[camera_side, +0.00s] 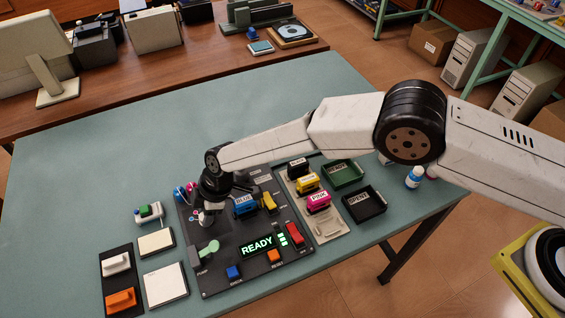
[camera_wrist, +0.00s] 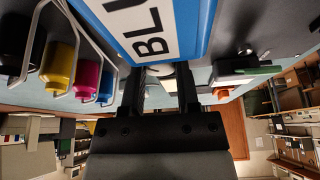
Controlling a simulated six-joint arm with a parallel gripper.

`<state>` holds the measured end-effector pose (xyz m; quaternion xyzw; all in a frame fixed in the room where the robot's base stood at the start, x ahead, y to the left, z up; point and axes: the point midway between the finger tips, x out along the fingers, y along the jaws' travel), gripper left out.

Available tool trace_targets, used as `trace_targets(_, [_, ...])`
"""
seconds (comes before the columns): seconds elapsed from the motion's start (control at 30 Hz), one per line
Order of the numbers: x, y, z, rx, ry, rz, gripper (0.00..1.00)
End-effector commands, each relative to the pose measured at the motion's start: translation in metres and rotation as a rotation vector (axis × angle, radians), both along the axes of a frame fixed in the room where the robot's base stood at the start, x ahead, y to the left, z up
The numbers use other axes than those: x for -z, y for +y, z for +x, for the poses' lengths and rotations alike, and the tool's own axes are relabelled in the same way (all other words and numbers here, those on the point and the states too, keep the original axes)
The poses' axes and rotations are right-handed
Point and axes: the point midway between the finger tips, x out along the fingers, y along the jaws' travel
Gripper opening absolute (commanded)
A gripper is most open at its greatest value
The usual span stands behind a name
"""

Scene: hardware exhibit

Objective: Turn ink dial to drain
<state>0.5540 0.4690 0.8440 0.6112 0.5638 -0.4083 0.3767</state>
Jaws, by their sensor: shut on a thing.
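The dark control panel (camera_side: 222,268) lies on the teal table with a lit READY display (camera_side: 257,246). My gripper (camera_side: 207,207) points down at the panel's left part. It is shut on what looks like the ink dial, whose pale part (camera_side: 205,221) shows just below the fingers. The fingers hide most of the dial, so its setting and labels cannot be read.
A blue cartridge (camera_side: 245,205) and a yellow lever (camera_side: 269,201) are right of my gripper. Ink bottles (camera_wrist: 60,68) stand close behind it. A pale green lever (camera_side: 208,249) and red switch (camera_side: 295,234) are on the panel. Black and green trays (camera_side: 364,222) are to the right.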

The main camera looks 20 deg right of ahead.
Motion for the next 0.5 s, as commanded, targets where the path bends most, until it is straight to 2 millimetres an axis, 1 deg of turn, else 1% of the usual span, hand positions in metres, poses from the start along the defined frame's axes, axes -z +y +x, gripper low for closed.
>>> trace_targets(0.2, [-0.0007,-0.0001,-0.0009,0.117,0.001,-0.001,0.00])
trace_targets(0.5, [-0.0007,0.0001,-0.0011,0.191,0.000,-0.001,0.00])
